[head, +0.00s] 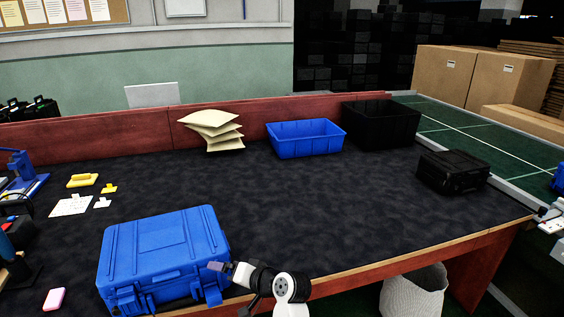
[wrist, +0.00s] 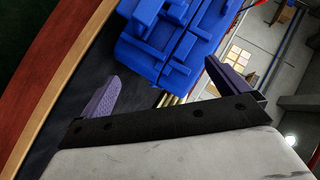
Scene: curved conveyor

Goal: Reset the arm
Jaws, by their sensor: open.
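My gripper (head: 222,267) is at the front edge of the table, right beside the lower right corner of a closed blue case (head: 165,250). In the wrist view my gripper (wrist: 160,85) has its two fingers wide apart with nothing between them. The blue case (wrist: 172,38) shows just beyond the fingers there, and its latches face the camera. In the head view the fingertips overlap the case's edge, and I cannot tell whether they touch it. My arm comes in from the bottom of the head view.
A blue bin (head: 305,150), a black bin (head: 381,137) and a stack of padded envelopes (head: 213,130) stand along the back. A closed black case (head: 452,172) lies at the right. Sticky notes and a yellow item (head: 82,181) lie left. The table's middle is clear.

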